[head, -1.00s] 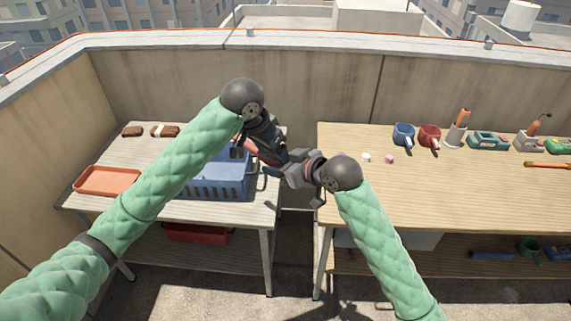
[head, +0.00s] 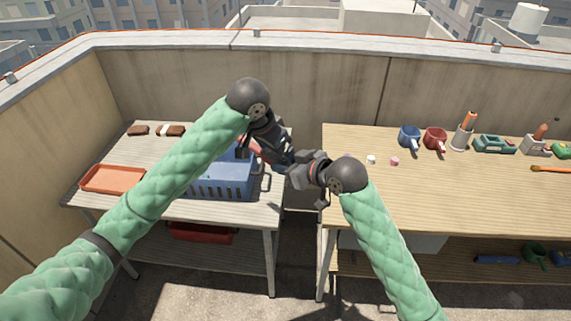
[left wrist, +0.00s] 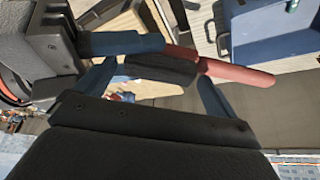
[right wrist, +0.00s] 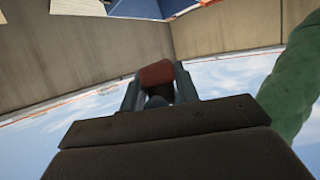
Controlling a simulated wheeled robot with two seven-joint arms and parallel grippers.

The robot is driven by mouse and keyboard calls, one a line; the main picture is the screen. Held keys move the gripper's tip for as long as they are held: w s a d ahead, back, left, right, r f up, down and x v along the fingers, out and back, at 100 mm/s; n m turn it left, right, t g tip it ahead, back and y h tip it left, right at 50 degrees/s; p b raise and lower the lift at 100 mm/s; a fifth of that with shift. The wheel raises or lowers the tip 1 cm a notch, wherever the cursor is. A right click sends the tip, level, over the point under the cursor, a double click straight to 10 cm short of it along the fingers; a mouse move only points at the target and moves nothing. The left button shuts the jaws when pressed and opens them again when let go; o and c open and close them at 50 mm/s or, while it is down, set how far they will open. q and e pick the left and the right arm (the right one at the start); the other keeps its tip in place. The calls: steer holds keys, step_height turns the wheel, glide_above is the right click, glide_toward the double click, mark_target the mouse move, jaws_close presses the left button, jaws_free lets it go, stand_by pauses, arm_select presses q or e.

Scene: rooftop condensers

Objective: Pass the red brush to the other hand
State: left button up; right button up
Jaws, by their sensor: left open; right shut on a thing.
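The red brush (left wrist: 235,73) is held by my right gripper, whose blue-grey fingers (left wrist: 120,44) come in from the left of the left wrist view. The brush's red end sticks out past them, with a dark block beside it. My left gripper (left wrist: 158,95) is open, with one finger on either side of the brush; I cannot tell whether they touch it. In the right wrist view the brush (right wrist: 157,72) sits between the fingers of my right gripper (right wrist: 158,92). In the head view both grippers meet and mostly hide the brush (head: 248,147).
Below the grippers is a blue basket (head: 222,185) on the left table, with an orange tray (head: 112,179) beside it. The right table (head: 420,195) has mugs, a holder and other brushes along its back. A gap separates the tables.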

arm_select(q)
steer(key=shift+r, duration=0.15)
steer(key=v, duration=1.1)
steer(key=w+a+f+n+t, duration=0.15)
steer(key=a+f+n, duration=0.25)
steer(key=a+f, duration=0.85)
steer(key=w+a+f+n, duration=0.35)
steer(key=a+f, duration=0.55)
steer(key=f, duration=0.6)
step_height(320, 180, down, 10)
steer(key=s+a, duration=0.1)
steer(key=s, duration=0.2)
steer(key=s+d+f+g, duration=0.1)
steer(key=s+d+f, duration=0.1)
steer(key=s+f, duration=0.45)
steer(key=s+d+f+y, duration=0.1)
steer(key=s+f, duration=0.2)
steer(key=f, duration=0.7)
steer(key=s+d+f+g, duration=0.15)
steer(key=s+f, duration=0.25)
steer(key=f, duration=0.5)
steer(key=s+d+f, duration=0.4)
steer(key=s+f, duration=0.4)
steer(key=s, duration=0.4)
steer(key=s+d+f+m+g+y, duration=0.1)
steer(key=s+d+f, duration=0.4)
steer(key=s+f, duration=0.4)
steer(key=s, duration=0.3)
steer(key=shift+s, duration=0.15)
